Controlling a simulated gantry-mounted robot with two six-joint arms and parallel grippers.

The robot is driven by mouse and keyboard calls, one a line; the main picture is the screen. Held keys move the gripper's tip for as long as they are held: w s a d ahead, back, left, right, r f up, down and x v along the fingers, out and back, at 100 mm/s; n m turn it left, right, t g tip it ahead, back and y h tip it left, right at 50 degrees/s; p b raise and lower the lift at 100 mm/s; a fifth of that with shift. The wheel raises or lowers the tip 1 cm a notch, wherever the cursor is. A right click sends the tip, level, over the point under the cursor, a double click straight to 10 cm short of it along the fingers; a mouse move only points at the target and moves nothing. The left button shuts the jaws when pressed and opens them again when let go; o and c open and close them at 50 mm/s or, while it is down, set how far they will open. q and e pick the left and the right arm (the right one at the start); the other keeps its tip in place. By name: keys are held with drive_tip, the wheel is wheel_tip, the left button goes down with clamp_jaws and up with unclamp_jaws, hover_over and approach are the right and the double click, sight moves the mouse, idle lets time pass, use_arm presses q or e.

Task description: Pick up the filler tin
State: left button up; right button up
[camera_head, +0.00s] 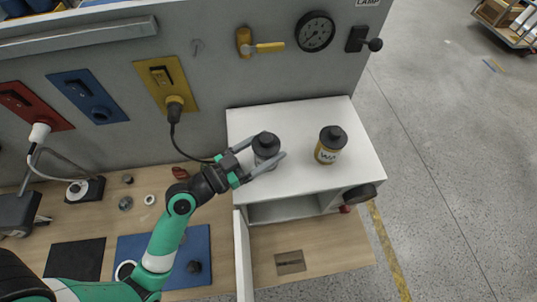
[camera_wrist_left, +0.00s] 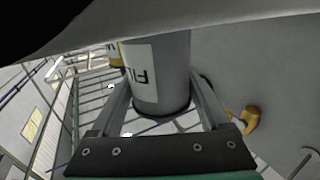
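The filler tin (camera_head: 266,158) is a grey tin with a dark lid, upright on the left part of the white cabinet top. In the left wrist view the tin (camera_wrist_left: 160,75) shows a white label reading "FIL". My left gripper (camera_head: 265,152) reaches it from the lower left, one finger on either side of the tin. The fingers look open, with narrow gaps beside the tin; contact is hard to judge. My right gripper is not in view.
A second tin (camera_head: 329,148), yellow-labelled with a dark lid, stands to the right on the cabinet (camera_head: 300,185). The grey panel behind carries a yellow valve (camera_head: 258,45), a gauge (camera_head: 315,32) and sockets. A black cable (camera_head: 185,148) hangs near my gripper.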

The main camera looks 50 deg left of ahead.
sight(261, 143)
use_arm(q)
clamp_jaws()
drive_tip(key=shift+r, duration=0.1)
drive_tip(key=shift+r, duration=0.5)
wheel_tip(261, 143, up, 3)
drive_tip(key=shift+s+f+p, duration=0.1)
drive_tip(key=shift+p, duration=0.35)
drive_tip(key=s+d+r+p, duration=0.6)
drive_tip(key=s+r+p, duration=0.3)
drive_tip(key=s+p, duration=0.3)
drive_tip(key=shift+d, duration=0.4)
